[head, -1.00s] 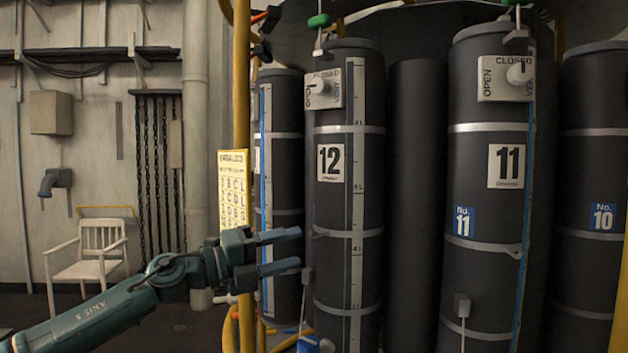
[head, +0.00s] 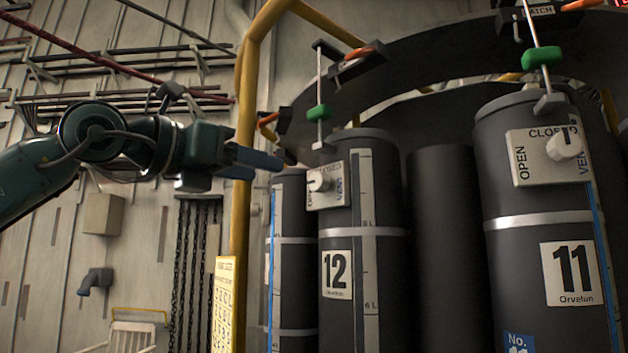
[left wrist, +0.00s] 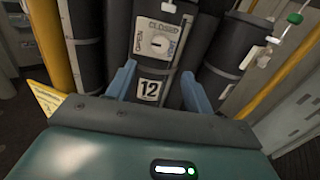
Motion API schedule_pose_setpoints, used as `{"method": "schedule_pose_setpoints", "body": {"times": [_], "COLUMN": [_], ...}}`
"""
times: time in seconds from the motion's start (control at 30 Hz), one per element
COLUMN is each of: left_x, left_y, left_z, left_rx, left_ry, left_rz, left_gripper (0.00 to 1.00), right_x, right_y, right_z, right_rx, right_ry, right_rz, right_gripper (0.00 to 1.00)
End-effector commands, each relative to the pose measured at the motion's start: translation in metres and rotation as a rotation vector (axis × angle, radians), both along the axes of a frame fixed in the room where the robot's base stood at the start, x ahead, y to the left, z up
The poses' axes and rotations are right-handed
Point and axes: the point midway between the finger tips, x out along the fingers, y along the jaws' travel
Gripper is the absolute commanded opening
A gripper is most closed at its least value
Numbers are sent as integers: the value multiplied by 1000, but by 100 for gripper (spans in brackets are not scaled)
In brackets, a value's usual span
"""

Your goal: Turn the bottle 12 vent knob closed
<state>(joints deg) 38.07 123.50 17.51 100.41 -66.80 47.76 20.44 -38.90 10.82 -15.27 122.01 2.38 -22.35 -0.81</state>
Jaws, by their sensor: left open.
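The bottle 12 (head: 345,225) is a dark upright cylinder with a "12" label. Its vent knob (head: 320,183) is a round pale knob on a white plate marked OPEN, CLOSED and VENT near the top. In the left wrist view the knob (left wrist: 160,44) sits ahead, between and beyond my fingers. My left gripper (head: 282,163) is open and empty, just left of the plate and slightly above the knob, apart from it. In the left wrist view my left gripper (left wrist: 160,88) shows both blue fingers spread apart. My right gripper is in neither view.
The bottle 11 (head: 530,260) stands to the right with a similar knob (head: 565,146). A yellow post (head: 246,120) rises behind my left gripper. A green-handled fitting (head: 319,112) stands above bottle 12. A yellow chart (head: 224,305) hangs low on the left.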

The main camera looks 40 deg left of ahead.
Motion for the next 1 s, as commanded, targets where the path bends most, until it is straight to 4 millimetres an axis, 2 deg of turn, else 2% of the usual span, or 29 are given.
{"method": "schedule_pose_setpoints", "body": {"times": [0.17,0.3,0.5,0.7,0.93,1.0], "left_x": [40,69,97,108,108,108], "left_y": [-4,-6,-8,-10,-10,-10], "left_z": [2,2,1,0,0,0], "left_rx": [1,1,1,-1,-1,-1], "left_ry": [8,6,4,2,0,0], "left_rz": [0,0,0,-2,-2,-2], "left_gripper": [52,52,52,52,52,48], "right_x": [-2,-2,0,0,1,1], "right_y": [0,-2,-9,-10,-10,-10], "right_z": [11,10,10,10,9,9], "right_rx": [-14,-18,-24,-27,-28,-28], "right_ry": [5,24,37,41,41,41], "right_rz": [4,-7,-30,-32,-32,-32], "right_gripper": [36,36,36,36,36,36]}}
